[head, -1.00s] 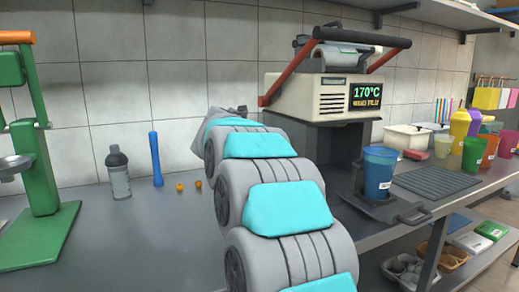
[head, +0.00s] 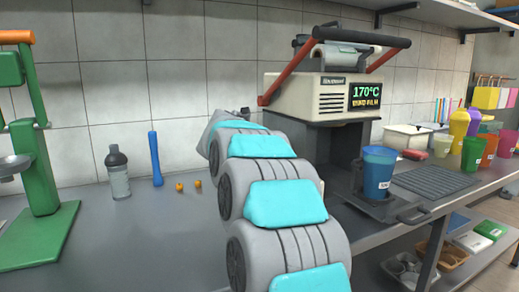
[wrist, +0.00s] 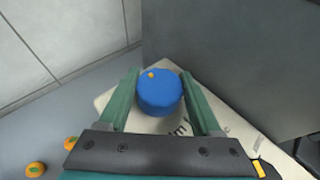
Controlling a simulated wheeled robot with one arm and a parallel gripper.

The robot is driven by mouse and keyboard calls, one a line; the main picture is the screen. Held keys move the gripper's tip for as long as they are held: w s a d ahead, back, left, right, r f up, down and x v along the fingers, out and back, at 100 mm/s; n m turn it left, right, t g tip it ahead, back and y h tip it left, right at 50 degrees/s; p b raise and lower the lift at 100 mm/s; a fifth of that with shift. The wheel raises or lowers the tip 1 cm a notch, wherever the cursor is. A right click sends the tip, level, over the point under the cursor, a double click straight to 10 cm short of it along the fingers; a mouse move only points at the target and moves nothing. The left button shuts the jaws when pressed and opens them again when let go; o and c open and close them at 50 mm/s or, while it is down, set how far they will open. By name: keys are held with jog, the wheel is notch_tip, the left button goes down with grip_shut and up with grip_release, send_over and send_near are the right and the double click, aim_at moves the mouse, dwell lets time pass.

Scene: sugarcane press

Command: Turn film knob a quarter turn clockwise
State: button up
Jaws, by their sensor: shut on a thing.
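The film knob (wrist: 158,95) is a round blue knob with a small orange dot on its top, toward the upper left of the face in the wrist view. It sits on a pale plate (wrist: 118,100) with partly hidden dark lettering. My gripper (wrist: 160,76) has its two green fingers on either side of the knob and is shut on it. In the head view my own arm hides the knob and the gripper. The sealing machine (head: 305,95) stands behind the arm, its display reading 170°C and a line that looks like "WIND FILM".
A blue cup (head: 378,175) stands in the machine's holder. A grey bottle (head: 118,172), a blue stick-like tool (head: 156,160) and small orange fruits stand left of the arm. A green press (head: 42,170) is at far left. Several coloured cups stand at right.

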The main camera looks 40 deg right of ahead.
jog(key=c, duration=0.4)
jog(key=shift+o, duration=0.2)
jog(key=shift+m+g, duration=0.4)
jog(key=m+g, duration=0.1)
jog(key=m+g+h, duration=0.1)
jog(key=shift+w+f+g+h, duration=0.1)
jog(key=shift+w+g+h, duration=0.05)
jog(key=shift+g+h, duration=0.2)
jog(key=shift+m+g, duration=1.9)
jog(key=shift+g, duration=0.05)
jog(key=shift+m+g, duration=0.6)
jog(key=shift+g, duration=0.1)
jog(key=o, duration=1.4)
jog(key=shift+c, duration=0.2)
jog(key=shift+s+a, duration=0.1)
jog(key=shift+s, duration=0.1)
